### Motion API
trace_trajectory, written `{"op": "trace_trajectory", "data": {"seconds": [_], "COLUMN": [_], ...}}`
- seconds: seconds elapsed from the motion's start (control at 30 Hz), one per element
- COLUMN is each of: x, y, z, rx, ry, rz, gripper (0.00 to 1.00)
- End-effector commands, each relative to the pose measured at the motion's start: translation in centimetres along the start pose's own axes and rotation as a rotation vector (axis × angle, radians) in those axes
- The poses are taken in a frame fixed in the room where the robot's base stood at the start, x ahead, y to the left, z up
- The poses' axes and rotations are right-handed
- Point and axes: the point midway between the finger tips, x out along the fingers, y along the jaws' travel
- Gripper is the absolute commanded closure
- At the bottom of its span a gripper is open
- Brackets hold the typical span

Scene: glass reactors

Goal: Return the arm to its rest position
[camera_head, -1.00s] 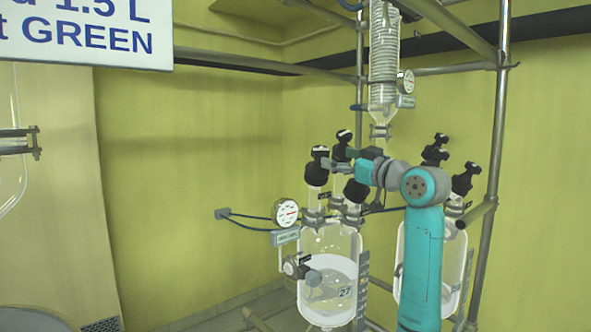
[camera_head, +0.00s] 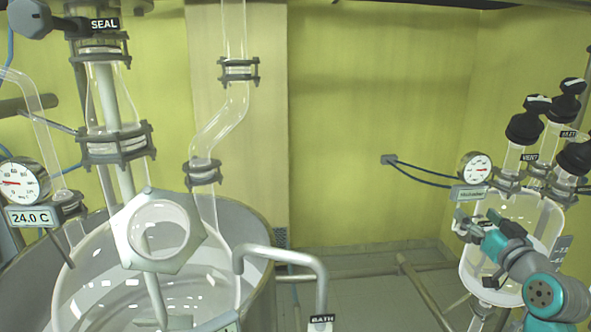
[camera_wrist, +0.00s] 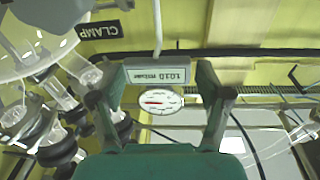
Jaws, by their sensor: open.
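My gripper (camera_head: 464,224) is at the right of the head view, at the end of my teal and grey arm. It points left, in front of the small glass vessel (camera_head: 520,208), and overlaps part of it in the picture. I cannot tell whether they touch. In the wrist view my gripper (camera_wrist: 162,88) has its two fingers spread apart with nothing held between them. A round gauge (camera_wrist: 160,102) and a display box (camera_wrist: 157,75) show beyond the gap, upside down.
A large glass reactor (camera_head: 90,270) with a SEAL valve fills the left. A bent BATH pipe (camera_head: 290,257) stands in front of it. Black valve knobs (camera_head: 524,128) top the small vessel, with a pressure gauge (camera_head: 475,167) beside it. Floor between is fairly open, with low pipes.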

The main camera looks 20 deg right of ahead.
Motion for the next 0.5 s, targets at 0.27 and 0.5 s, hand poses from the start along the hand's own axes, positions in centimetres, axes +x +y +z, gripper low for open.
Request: {"op": "trace_trajectory", "data": {"seconds": [0.27,0.5], "x": [-3.3,-8.2], "y": [-6.1,-11.2], "z": [11.0,18.7], "rx": [0.078,0.114], "ry": [-0.058,-0.109], "rz": [0.009,0.013], "gripper": [0.24,0.24]}}
